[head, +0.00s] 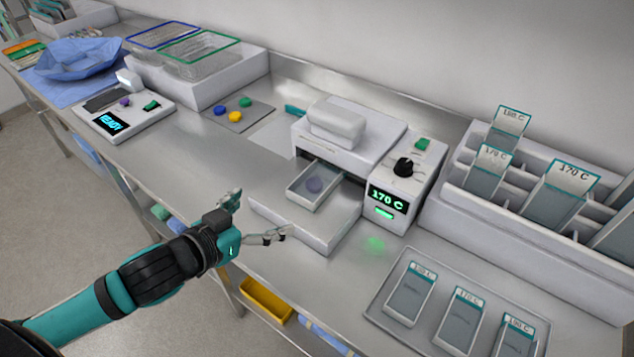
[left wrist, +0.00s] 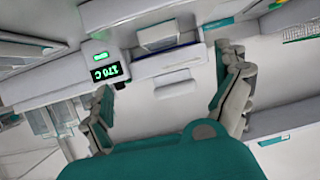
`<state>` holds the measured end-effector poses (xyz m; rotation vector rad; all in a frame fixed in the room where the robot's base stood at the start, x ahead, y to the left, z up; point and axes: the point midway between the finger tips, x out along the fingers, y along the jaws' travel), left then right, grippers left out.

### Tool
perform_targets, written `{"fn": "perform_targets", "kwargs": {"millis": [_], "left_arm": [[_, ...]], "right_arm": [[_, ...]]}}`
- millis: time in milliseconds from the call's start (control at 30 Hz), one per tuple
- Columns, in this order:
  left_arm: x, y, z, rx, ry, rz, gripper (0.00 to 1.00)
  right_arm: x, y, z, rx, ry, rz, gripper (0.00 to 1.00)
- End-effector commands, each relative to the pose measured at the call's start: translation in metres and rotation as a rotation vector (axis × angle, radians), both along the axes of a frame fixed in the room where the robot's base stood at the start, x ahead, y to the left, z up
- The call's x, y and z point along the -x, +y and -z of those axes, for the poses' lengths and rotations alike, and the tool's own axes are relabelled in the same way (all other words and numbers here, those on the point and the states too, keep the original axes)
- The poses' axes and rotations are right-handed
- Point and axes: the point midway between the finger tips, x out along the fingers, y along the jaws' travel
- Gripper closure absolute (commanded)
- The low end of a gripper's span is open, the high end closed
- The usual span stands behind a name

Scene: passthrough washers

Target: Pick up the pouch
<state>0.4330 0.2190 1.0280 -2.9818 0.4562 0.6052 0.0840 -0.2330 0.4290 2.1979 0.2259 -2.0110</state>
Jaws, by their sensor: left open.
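Several pouches with teal-edged labels show in the head view. A 170 C pouch (head: 459,318) lies in a grey tray (head: 380,306) at the lower right, between two others. More pouches stand in a white rack, including another 170 C pouch (head: 557,205). My left gripper (head: 258,216) is open and empty, just left of the machine's front ledge. In the left wrist view its spread fingers (left wrist: 168,78) face the machine front. My right gripper is not in view.
The white machine (head: 355,153) has a control box (head: 405,185) reading 170 C. The rack (head: 465,212) stands at the right.

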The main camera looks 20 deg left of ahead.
Motion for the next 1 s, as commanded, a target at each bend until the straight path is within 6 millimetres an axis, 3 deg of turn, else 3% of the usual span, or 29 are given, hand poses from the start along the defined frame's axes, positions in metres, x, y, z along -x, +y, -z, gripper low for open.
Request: {"fn": "perform_targets", "kwargs": {"millis": [233, 600, 1000], "left_arm": [[-0.024, -0.008, 0.006, 0.009, -0.011, 0.008, 0.00], [-0.091, -0.030, 0.034, 0.008, -0.007, 0.006, 0.00], [-0.125, -0.038, 0.050, 0.006, -0.007, 0.006, 0.00]], "right_arm": [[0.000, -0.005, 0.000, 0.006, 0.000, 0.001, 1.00], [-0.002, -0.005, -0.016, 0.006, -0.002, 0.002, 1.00], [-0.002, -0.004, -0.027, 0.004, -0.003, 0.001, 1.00]]}}
